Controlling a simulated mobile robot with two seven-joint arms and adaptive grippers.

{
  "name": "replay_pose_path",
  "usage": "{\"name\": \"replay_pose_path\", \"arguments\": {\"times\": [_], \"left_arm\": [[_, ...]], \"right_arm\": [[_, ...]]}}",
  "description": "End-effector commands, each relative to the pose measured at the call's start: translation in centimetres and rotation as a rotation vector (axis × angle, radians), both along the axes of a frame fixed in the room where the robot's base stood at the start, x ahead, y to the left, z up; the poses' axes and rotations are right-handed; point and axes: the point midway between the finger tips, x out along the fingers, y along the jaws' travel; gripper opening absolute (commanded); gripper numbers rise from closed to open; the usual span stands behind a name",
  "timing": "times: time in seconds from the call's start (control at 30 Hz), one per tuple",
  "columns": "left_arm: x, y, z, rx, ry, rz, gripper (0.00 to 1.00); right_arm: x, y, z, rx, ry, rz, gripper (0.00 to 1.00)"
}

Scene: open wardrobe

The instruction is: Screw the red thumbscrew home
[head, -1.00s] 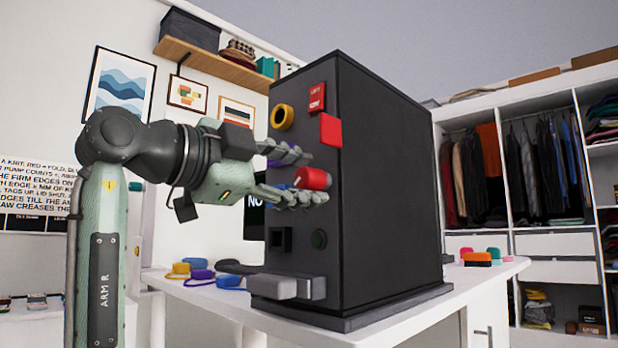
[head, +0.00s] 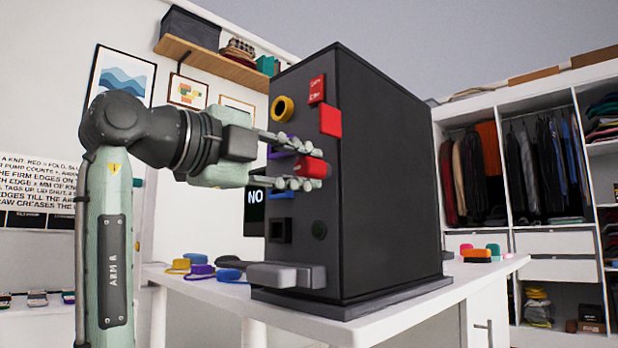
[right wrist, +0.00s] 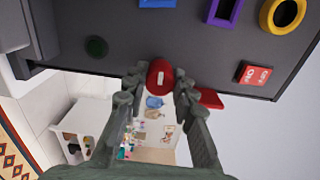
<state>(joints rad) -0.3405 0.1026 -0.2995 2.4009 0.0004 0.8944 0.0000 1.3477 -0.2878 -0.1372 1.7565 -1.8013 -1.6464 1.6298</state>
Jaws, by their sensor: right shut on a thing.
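The red thumbscrew (head: 312,168) is on the front face of the tall black cabinet (head: 395,190), toward its right edge. My right gripper (head: 315,168) is shut on it, one finger above and one below in the head view. In the right wrist view the thumbscrew (right wrist: 160,75) shows end-on with a pale mark, between the fingertips (right wrist: 160,79). How far its shank sits in the panel is hidden. My left gripper is not in view.
A red square plate (head: 330,121) juts out just above the fingers. A yellow ring (head: 282,109), a black square socket (head: 280,231), a dark green disc (head: 319,231) and a grey block (head: 285,275) share the panel. Several coloured items lie on the white table (head: 390,325).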

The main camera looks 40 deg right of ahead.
Motion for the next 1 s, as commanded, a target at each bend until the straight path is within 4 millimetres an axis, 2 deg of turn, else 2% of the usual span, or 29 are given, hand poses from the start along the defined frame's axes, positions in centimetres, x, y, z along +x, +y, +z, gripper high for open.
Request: {"name": "replay_pose_path", "arguments": {"times": [0.3,0.5,0.63,0.83,0.87,1.0], "left_arm": [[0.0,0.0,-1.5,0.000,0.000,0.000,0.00],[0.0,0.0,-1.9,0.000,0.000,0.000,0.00],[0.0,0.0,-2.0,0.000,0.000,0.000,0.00],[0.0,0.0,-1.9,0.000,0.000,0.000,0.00],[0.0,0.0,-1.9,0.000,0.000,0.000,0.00],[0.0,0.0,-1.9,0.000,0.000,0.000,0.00]], "right_arm": [[-0.1,-0.1,-0.1,0.044,-0.581,-0.001,0.00],[0.0,-0.1,-0.1,0.070,-0.904,-0.001,0.00],[0.0,-0.1,0.0,0.078,-0.995,0.000,0.00],[0.0,-0.1,0.1,0.078,-1.003,0.000,0.00],[0.0,-0.1,0.1,0.078,-1.003,0.000,0.29],[0.0,-0.1,0.0,0.079,-1.001,0.000,0.47]]}}
